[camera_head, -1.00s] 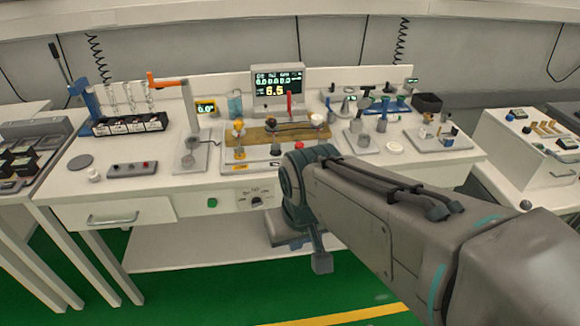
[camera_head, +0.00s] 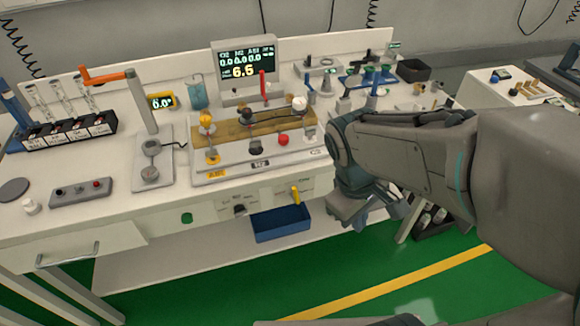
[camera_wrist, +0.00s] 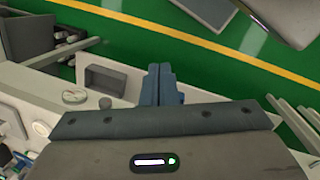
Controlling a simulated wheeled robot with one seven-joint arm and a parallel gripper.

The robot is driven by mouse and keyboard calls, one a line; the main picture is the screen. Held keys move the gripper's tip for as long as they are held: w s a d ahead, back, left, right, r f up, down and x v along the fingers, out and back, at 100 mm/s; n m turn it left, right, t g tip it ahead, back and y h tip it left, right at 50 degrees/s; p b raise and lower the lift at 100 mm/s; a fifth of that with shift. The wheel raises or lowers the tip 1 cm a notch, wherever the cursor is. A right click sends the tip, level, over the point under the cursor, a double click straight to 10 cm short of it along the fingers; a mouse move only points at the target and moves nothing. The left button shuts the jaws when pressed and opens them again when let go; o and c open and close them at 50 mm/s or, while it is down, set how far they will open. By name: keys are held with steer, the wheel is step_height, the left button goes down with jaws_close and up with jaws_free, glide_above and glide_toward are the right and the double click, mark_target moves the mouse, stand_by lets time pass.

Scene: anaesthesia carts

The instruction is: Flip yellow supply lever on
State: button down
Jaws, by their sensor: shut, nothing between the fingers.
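A small yellow lever (camera_head: 295,195) stands roughly upright on the bench's front panel, above a blue bin. No yellow lever is recognisable in the wrist view.
The blue bin (camera_head: 282,223) sits below the front panel. A red lever (camera_head: 263,87) stands by the display (camera_head: 245,66). Green floor (camera_head: 330,270) is open in front.

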step_height(320, 180, down, 7)
steer(key=w+a+n+g+h+b, duration=0.1)
steer(key=n+h, duration=0.1)
steer(key=n, duration=0.3)
steer(key=w+a+n+h+b, duration=0.1)
steer(key=n+h+b, duration=0.15)
steer(key=n, duration=0.25)
steer(key=n+t+h+b, duration=0.6)
steer(key=n+t, duration=1)
steer(key=n, duration=1.4)
glide_toward(295, 192)
steer(key=f+b+x, duration=0.1)
steer(key=x, duration=0.5)
steer(key=shift+w, duration=0.4)
steer(key=shift+d+r, duration=0.1)
steer(key=shift+r, duration=0.1)
